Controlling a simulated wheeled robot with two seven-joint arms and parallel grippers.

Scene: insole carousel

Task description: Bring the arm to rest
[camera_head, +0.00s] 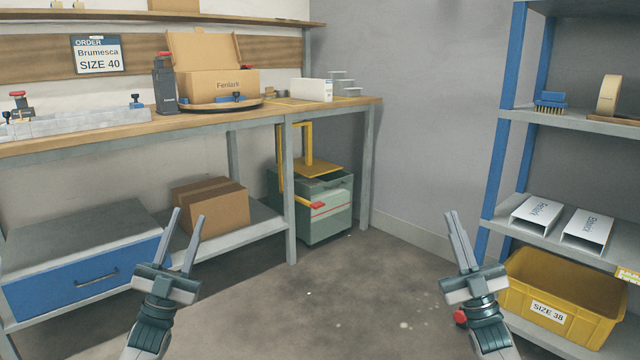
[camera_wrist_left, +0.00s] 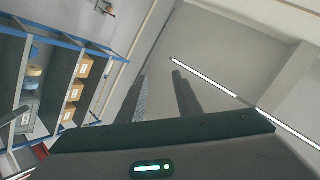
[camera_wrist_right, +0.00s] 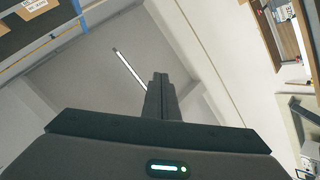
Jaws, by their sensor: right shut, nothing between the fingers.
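My left gripper (camera_head: 186,240) is raised over the floor at the lower left of the head view, fingers pointing up. Its two fingers stand apart with nothing between them; they also show apart in the left wrist view (camera_wrist_left: 158,98). My right gripper (camera_head: 459,242) is raised at the lower right of the head view, also pointing up. Its fingers are together and hold nothing; in the right wrist view they also show closed (camera_wrist_right: 161,97). Both grippers are clear of the bench and the shelf.
A workbench (camera_head: 200,118) at the left carries an open Feniark box (camera_head: 215,84) on a round stand. A blue-posted shelf (camera_head: 570,125) at the right holds white boxes (camera_head: 538,212) and a yellow SIZE 38 bin (camera_head: 530,296).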

